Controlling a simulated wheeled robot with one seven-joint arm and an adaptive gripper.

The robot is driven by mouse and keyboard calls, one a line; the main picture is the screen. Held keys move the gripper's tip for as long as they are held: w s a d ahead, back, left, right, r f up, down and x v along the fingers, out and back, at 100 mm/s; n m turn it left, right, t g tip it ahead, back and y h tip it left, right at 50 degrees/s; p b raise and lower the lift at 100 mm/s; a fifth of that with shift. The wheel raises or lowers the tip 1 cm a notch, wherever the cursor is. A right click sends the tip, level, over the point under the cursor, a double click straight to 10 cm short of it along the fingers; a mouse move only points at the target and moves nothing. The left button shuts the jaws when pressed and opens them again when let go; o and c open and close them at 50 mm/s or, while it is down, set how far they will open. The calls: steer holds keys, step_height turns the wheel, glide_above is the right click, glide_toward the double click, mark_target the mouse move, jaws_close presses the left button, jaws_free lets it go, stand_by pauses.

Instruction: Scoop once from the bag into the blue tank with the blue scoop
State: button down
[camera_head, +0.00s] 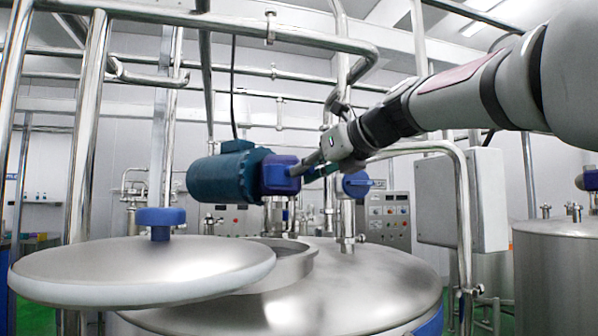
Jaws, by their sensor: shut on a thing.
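My gripper (323,160) is at the end of my arm, which reaches in from the upper right. It is shut on the blue scoop (281,175), held high above the tank. The scoop's bowl points left and overlaps the teal motor in the picture; its contents cannot be seen. The steel tank (365,285) has a domed top and a blue patch low on its right side. Its round opening (300,262) shows behind the lid, and its inside is hidden. The steel lid (130,268) with a blue knob is swung to the left. The bag is not in view.
A teal motor (222,174) stands behind the scoop. Steel pipes (85,130) rise at the left and cross overhead. A pipe (463,220) and a grey box (458,200) stand right of the tank. Another steel tank (560,260) is at the far right.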

steer(key=shift+w+f+b, duration=0.15)
steer(key=shift+f+b, duration=0.3)
steer(key=shift+f, duration=0.15)
step_height(320, 180, down, 8)
steer(key=m+g+y, duration=0.1)
steer(key=m+y, duration=0.5)
steer(key=m, duration=1.1)
steer(key=shift+w+d+r+m, duration=0.15)
steer(key=shift+d+r+m, duration=0.15)
steer(key=shift+d, duration=0.1)
stand_by(0.9)
steer(key=shift+y, duration=0.3)
stand_by(1.5)
